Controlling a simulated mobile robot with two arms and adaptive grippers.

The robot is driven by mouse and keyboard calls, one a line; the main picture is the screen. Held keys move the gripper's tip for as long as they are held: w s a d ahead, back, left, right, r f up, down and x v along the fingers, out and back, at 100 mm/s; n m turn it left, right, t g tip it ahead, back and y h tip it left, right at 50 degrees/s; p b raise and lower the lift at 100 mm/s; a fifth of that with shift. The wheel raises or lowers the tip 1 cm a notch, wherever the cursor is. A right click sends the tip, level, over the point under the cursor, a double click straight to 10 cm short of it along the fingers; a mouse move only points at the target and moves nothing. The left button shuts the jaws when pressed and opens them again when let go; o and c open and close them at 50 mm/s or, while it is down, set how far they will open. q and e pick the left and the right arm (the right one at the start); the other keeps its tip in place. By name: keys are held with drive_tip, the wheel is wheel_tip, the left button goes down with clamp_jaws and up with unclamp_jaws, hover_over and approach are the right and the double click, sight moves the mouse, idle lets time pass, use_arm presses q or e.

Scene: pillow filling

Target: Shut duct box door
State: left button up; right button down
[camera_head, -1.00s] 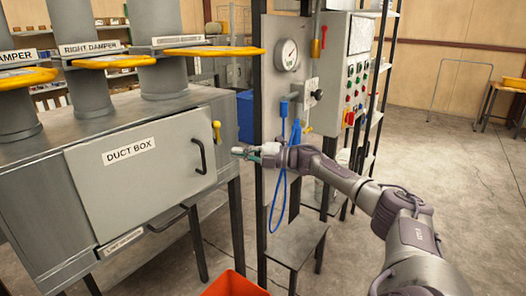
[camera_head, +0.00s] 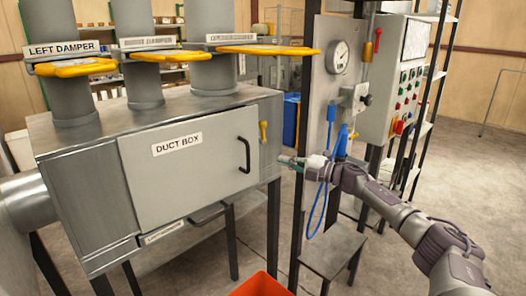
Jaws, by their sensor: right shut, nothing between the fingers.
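The duct box (camera_head: 85,195) is a grey metal box at the left of the head view. Its door (camera_head: 190,178) carries the label DUCT BOX and a black handle (camera_head: 245,155). The door lies against the box front and looks closed, though a small gap cannot be ruled out. A yellow latch (camera_head: 264,132) sits on the box just right of the door. My right gripper (camera_head: 282,160) is shut and empty, to the right of the handle and below the latch. It appears apart from the door. My left gripper is not in view.
Yellow damper handles (camera_head: 75,68) stick out above the box. A grey panel with a gauge (camera_head: 338,57) and a hanging blue hose (camera_head: 322,205) stands behind my right arm. An orange bin (camera_head: 261,285) and a small grey table (camera_head: 333,247) stand below.

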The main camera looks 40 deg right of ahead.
drive_tip(key=s+a+r+m+t+h+p, duration=0.1)
drive_tip(key=s+a+r+m+h+p, duration=0.25)
drive_tip(key=s+a+h, duration=0.45)
drive_tip(key=y, duration=0.1)
approach(257, 155)
drive_tip(key=shift+s+a+r, duration=0.85)
drive_tip(key=shift+s+a, duration=0.05)
drive_tip(key=shift+a, duration=0.05)
drive_tip(key=shift+m, duration=0.35)
drive_tip(key=shift+w+f+p, duration=0.1)
drive_tip(key=shift+w+p, duration=1.25)
drive_tip(key=shift+w, duration=3.25)
